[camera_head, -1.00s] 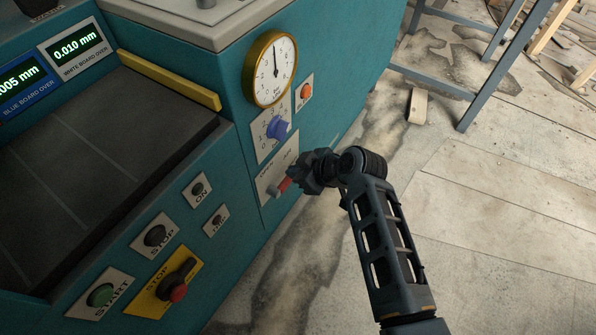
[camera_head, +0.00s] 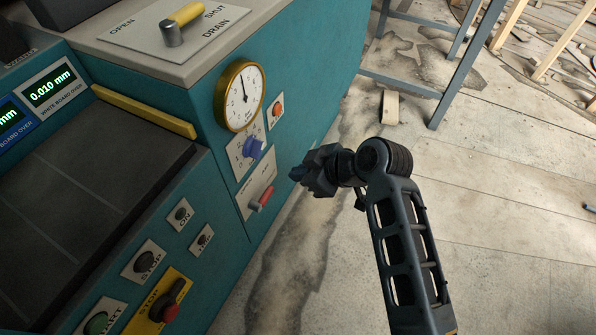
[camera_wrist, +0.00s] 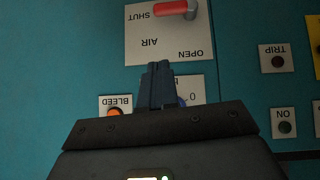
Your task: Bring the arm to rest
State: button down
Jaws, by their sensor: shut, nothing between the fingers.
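My gripper (camera_head: 298,173) is in front of the teal machine (camera_head: 300,60), to the right of its control panel, with clear space between it and the red-handled lever. It is shut and empty; in the wrist view its fingers (camera_wrist: 158,85) are together in front of the panel. The red lever (camera_head: 262,199) sits on a plate marked AIR, OPEN and SHUT. It also shows in the wrist view (camera_wrist: 175,8), at the SHUT end of the upside-down plate. A blue knob (camera_head: 252,149) is above the lever, mostly hidden behind the fingers in the wrist view.
A gauge (camera_head: 240,97) with a brass rim and an orange BLEED button (camera_head: 277,110) are above. A yellow-handled DRAIN lever (camera_head: 182,24) is on top. A grey metal frame (camera_head: 440,100) and a wooden block (camera_head: 390,107) stand behind on the floor. Floor to the right is open.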

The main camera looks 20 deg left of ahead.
dwell(0.3)
jog(key=s+d+m+t+h+p, duration=0.4)
jog(key=s+d+m+t+p, duration=0.3)
jog(key=s+d+m, duration=0.9)
jog(key=s+d+r+t+h+p, duration=0.1)
jog(key=s+d+r+t+h, duration=0.1)
jog(key=s+d+r, duration=0.8)
jog(key=s+d+r+m+t+h+p, duration=0.1)
jog(key=s+d+r+t, duration=0.3)
jog(key=s+d+r, duration=0.6)
notch_tip(320, 180, up, 4)
jog(key=shift+s+r+t+h+p, duration=0.3)
jog(key=shift+h+p, duration=0.2)
jog(key=shift+h, duration=0.4)
